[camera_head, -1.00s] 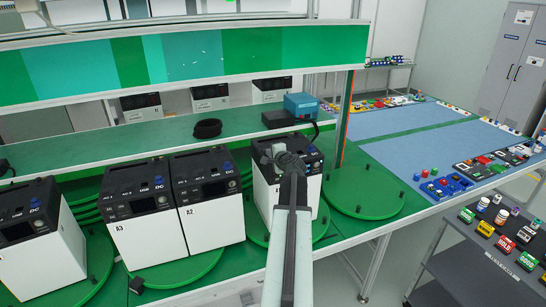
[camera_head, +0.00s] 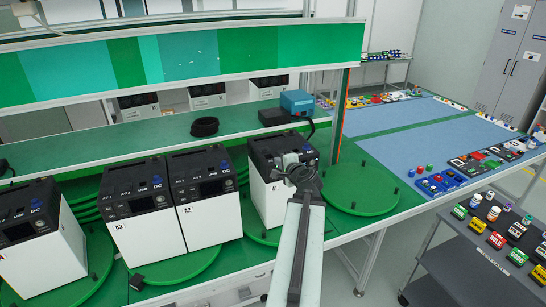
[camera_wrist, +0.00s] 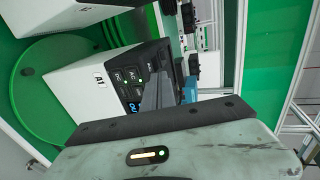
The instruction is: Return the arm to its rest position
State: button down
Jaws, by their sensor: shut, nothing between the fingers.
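My arm reaches up from the bottom of the head view. I cannot tell how large the gap between fingers and panel is.
An empty green turntable (camera_head: 360,188) is at right. A blue device (camera_head: 297,101) sits on the shelf behind. A grey cart (camera_head: 465,262) with small items stands at right.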

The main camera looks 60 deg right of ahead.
jog(key=shift+a, duration=0.15)
